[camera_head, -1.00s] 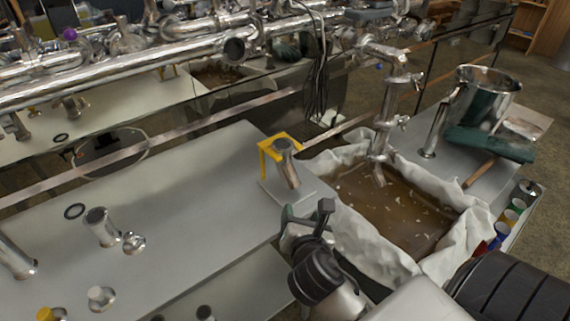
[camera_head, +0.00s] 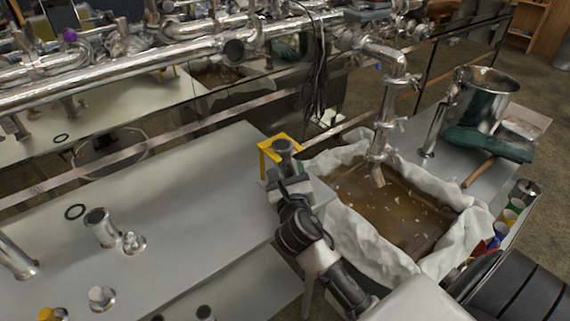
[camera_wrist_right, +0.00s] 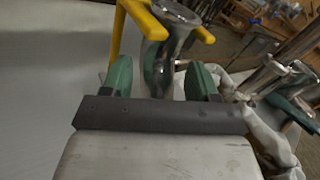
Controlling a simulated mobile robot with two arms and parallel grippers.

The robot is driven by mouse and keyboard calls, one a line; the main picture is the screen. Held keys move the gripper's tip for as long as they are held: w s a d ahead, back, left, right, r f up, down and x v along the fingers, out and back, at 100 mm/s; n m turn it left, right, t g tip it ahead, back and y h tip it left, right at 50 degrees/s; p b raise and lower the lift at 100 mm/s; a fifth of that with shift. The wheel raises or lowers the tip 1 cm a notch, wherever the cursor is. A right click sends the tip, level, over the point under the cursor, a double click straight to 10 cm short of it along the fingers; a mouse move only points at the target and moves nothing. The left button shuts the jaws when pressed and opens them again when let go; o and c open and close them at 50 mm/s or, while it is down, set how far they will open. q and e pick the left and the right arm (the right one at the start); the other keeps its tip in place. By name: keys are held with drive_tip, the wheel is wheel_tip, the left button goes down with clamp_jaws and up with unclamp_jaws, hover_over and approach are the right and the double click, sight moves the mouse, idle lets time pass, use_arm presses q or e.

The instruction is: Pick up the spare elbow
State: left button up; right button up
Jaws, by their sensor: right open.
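The spare elbow, a shiny bent steel pipe piece (camera_head: 284,150), sits in a yellow stand (camera_head: 265,160) at the table's right edge. My right gripper (camera_head: 281,178) is directly in front of it and covers its lower part in the head view. In the right wrist view the elbow (camera_wrist_right: 158,60) stands upright with its flared mouth on top, between and just beyond the green fingertips of my right gripper (camera_wrist_right: 161,80). The gripper is open, with a finger on each side and gaps to the elbow. My left gripper is out of view.
A cloth-lined basin of brown liquid (camera_head: 345,225) is right of the stand, under a steel outlet pipe (camera_head: 384,120). A steel pot (camera_head: 484,92) and a green glove (camera_head: 490,144) are farther right. Several metal fittings (camera_head: 102,228) stand on the left table; its middle is clear.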

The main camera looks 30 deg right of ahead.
sight(286, 169)
drive_tip(key=x, duration=0.3)
drive_tip(key=shift+w+f, duration=0.1)
drive_tip(key=shift+w, duration=0.2)
drive_tip(key=shift+s, duration=0.1)
drive_tip(key=shift+c, duration=0.2)
drive_tip(key=c, duration=0.9)
